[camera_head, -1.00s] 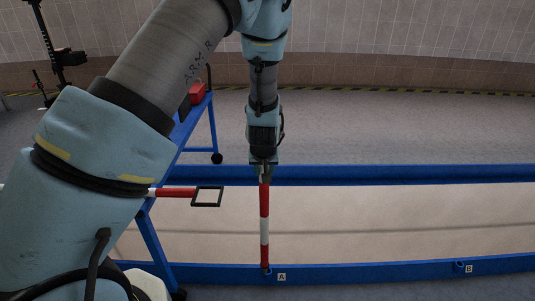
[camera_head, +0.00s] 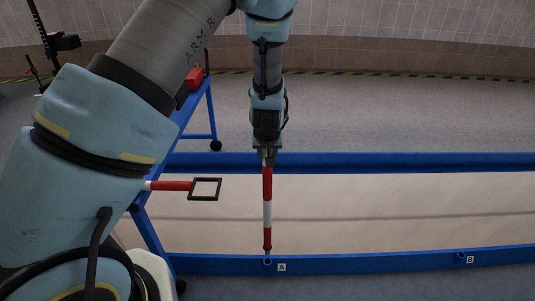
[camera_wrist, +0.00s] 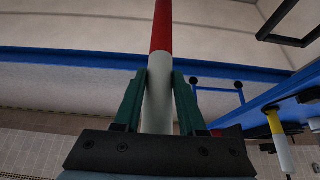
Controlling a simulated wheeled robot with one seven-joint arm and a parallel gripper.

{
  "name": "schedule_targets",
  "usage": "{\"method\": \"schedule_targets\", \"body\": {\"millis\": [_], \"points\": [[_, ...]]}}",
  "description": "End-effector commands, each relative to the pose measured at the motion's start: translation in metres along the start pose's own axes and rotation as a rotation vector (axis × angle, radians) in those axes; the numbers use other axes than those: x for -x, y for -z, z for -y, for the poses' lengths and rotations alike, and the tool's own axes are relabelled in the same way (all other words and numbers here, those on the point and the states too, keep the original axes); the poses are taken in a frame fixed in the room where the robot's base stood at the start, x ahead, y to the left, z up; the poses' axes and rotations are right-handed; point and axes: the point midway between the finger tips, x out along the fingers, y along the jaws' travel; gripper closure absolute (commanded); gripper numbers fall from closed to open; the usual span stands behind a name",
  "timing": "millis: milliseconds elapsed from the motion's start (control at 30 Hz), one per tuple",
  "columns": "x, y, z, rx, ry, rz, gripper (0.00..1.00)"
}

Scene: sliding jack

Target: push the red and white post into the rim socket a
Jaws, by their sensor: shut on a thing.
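The red and white post (camera_head: 267,213) hangs upright from my gripper (camera_head: 267,158), which is shut on its upper end. In the wrist view the green fingers of my gripper (camera_wrist: 159,95) close on a white band of the post (camera_wrist: 160,40). Rim socket A (camera_head: 267,262) is a small blue ring on the near blue rim, beside the label "A" (camera_head: 281,267). The post's dark lower tip appears just above the ring and in line with it in the head view. Depth between tip and socket is hard to tell.
Socket B (camera_head: 461,256) sits farther right on the near rim (camera_head: 370,264). A far blue rail (camera_head: 400,162) runs behind. Left are a blue trolley (camera_head: 200,125) with a red box and a horizontal red-white bar with a black square frame (camera_head: 205,189).

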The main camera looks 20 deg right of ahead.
Motion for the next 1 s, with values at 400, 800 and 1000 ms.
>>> {"method": "schedule_targets", "body": {"millis": [400,800,1000], "points": [[-0.031,-0.016,0.0,0.0,-0.001,-0.002,1.0],[-0.047,-0.025,0.0,0.0,-0.001,-0.003,1.0],[-0.047,-0.025,0.0,0.0,-0.001,-0.003,1.0]]}}
